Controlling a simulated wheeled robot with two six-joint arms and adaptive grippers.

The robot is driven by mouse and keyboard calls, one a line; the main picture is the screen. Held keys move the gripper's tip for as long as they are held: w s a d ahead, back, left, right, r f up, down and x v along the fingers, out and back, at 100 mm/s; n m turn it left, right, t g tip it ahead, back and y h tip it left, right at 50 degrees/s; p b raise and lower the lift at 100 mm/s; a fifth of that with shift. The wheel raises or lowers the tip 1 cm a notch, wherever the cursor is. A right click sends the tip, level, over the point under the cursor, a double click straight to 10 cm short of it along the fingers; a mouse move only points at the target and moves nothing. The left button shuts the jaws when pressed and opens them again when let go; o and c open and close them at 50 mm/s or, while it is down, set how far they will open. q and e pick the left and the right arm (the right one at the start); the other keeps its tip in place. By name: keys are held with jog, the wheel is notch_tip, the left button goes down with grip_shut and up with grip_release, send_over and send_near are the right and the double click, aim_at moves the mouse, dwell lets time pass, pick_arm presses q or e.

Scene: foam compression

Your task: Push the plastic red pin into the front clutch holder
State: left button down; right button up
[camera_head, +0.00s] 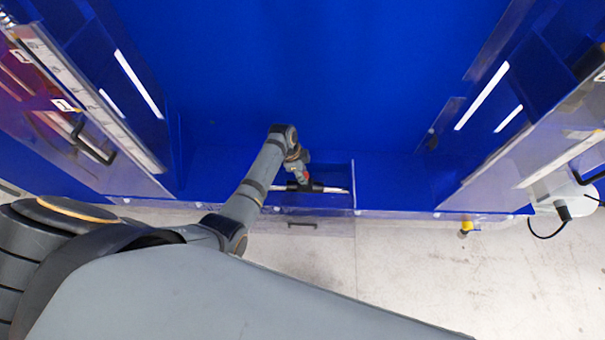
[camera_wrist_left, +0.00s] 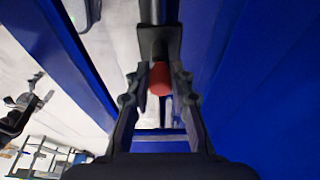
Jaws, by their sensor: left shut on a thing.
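The plastic red pin (camera_wrist_left: 160,79) shows in the left wrist view between the two fingers of my left gripper (camera_wrist_left: 160,72). In the head view it is a small red spot (camera_head: 305,176) at the end of my left arm. My left gripper (camera_head: 304,174) is shut on the pin. A black block, apparently the front clutch holder (camera_wrist_left: 159,42), sits directly beyond the pin. It shows as a dark piece (camera_head: 312,187) on a bright rod in the head view. The gripper fingers hide the pin's sides, and I cannot tell how deep the pin sits. My right gripper is not in view.
A silvery rod (camera_head: 335,190) runs through the dark piece inside a blue compartment (camera_head: 354,172). Clear panels with black handles (camera_head: 92,145) stand on both sides. A yellow-topped item (camera_head: 466,227) stands on the pale floor. The blue surface behind is clear.

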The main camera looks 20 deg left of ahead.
aim_at(306, 175)
pick_arm(q)
jog(key=shift+f, duration=0.3)
jog(key=c, duration=1.1)
grip_release()
jog(key=shift+w+d+p+v, duration=0.1)
jog(key=shift+d+p+v, duration=0.1)
jog(key=shift+p+v, duration=0.85)
jog(key=shift+w+d+p+v, duration=0.1)
jog(key=shift+d+p+v, duration=0.15)
jog(key=shift+p+v, duration=0.8)
jog(key=shift+d+p+v, duration=0.2)
jog(key=shift+p+v, duration=0.65)
jog(key=shift+p, duration=0.35)
jog(key=shift+r, duration=0.15)
